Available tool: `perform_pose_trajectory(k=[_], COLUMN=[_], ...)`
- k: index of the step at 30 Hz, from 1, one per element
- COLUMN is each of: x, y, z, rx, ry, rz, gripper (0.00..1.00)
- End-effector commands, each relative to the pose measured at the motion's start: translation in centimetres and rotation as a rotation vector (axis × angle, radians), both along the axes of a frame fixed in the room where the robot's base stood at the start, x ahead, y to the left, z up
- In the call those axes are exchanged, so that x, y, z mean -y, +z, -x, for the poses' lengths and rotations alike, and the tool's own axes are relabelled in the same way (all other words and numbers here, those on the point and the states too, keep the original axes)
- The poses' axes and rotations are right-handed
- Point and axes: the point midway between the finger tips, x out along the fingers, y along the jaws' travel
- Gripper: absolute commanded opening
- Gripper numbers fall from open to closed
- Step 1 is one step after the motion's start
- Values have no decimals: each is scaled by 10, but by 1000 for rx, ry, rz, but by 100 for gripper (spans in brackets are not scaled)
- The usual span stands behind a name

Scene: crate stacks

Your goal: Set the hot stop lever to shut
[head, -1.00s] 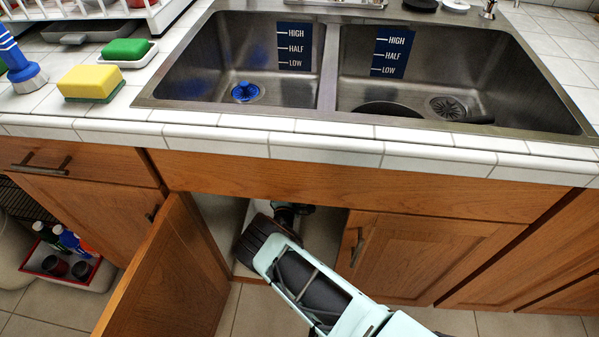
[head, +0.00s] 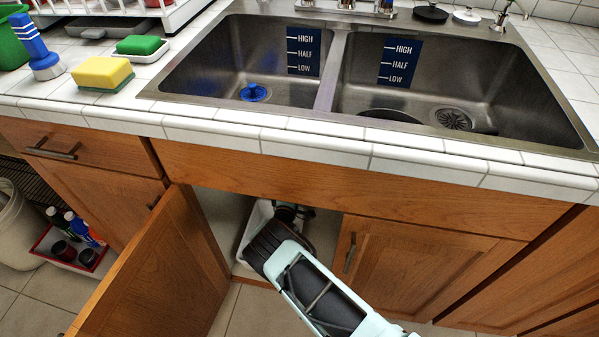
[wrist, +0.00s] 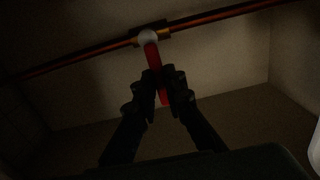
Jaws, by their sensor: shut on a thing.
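The hot stop lever (wrist: 153,56) is a red handle on a valve (wrist: 149,37) with a pale round hub, set on a copper pipe (wrist: 85,62) in the dark cabinet. In the wrist view the lever points down and slightly right, across the line of the pipe. My gripper (wrist: 163,88) is shut on the lever, with one dark finger on each side of it. In the head view my arm reaches into the open cabinet under the sink, and the lever and fingertips are hidden there.
The left cabinet door (head: 165,270) stands open beside my arm. The right door (head: 425,255) is closed. The sink (head: 330,75) and tiled counter edge (head: 300,140) are above my arm. A red-rimmed caddy (head: 75,255) with bottles stands at the left.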

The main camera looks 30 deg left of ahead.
Motion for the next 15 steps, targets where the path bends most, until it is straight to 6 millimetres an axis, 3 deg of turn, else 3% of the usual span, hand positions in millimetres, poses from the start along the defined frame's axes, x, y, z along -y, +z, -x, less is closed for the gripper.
perform_pose_trajectory(k=[11, 12, 15], x=[-1, -1, -1], y=[1, 1, 1], z=[0, 0, 0], rx=[-2, -2, -2], ry=[-2, -2, -2], rz=[-11, -11, -10], gripper=[0, 11, 22])
